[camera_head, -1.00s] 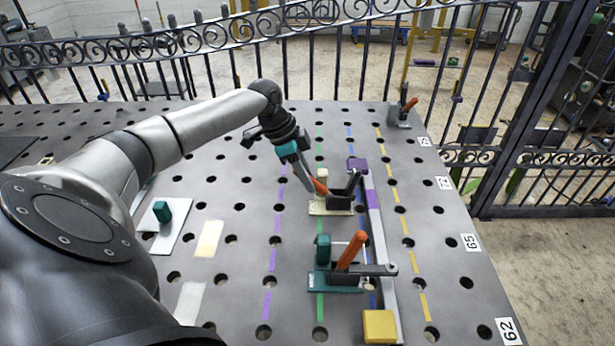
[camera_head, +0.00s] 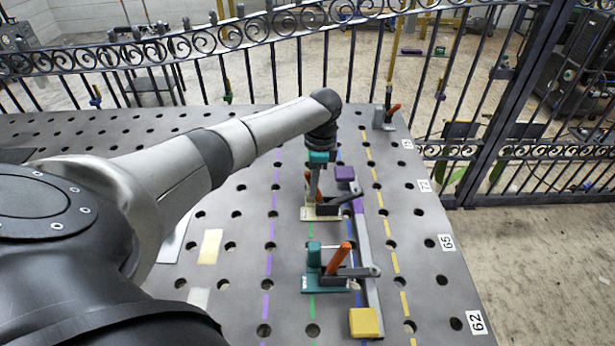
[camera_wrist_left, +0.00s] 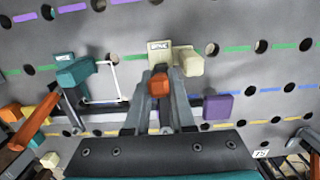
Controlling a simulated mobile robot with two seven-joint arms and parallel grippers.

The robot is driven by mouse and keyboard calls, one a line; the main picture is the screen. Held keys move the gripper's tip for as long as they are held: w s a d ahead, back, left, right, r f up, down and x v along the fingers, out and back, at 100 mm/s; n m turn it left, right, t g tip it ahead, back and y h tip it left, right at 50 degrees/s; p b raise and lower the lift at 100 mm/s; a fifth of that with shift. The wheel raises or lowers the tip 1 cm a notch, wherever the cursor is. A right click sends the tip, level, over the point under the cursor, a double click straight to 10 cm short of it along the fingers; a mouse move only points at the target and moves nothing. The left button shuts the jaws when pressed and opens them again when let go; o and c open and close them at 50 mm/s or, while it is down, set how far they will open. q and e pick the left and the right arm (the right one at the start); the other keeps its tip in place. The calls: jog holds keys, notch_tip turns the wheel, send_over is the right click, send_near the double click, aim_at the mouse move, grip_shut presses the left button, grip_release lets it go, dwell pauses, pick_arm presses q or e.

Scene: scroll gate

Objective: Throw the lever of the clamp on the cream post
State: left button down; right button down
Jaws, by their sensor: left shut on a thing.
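The clamp with the cream base (camera_head: 322,214) stands mid-table in the head view. Its cream post (camera_wrist_left: 188,62) shows in the wrist view, but the gripper hides it in the head view. The clamp's orange lever (camera_head: 308,184) stands nearly upright, and its black arm (camera_head: 342,206) reaches low to the right toward the long bar. My left gripper (camera_head: 314,190) is shut on this lever. In the wrist view the orange lever end (camera_wrist_left: 159,83) sits between the fingers. My right gripper is not in view.
A teal clamp (camera_head: 326,282) with an orange lever stands nearer, its arm over the long grey bar (camera_head: 367,262). A purple block (camera_head: 344,173) and a yellow block (camera_head: 365,322) sit at the bar's ends. Another clamp (camera_head: 385,118) stands at the far edge. An iron fence borders the table.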

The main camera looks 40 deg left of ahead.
pick_arm(q)
jog(key=shift+w+d+r+g+y, duration=0.1)
jog(key=shift+w+d+g+y, duration=0.25)
jog(key=shift+g+y, duration=0.2)
jog(key=c, duration=0.8)
grip_release()
jog(key=shift+d, duration=0.1)
jog(key=shift+o, duration=0.2)
jog(key=p+v, duration=0.1)
jog(key=v, duration=1.4)
jog(key=shift+r, duration=0.1)
jog(key=shift+c, duration=0.4)
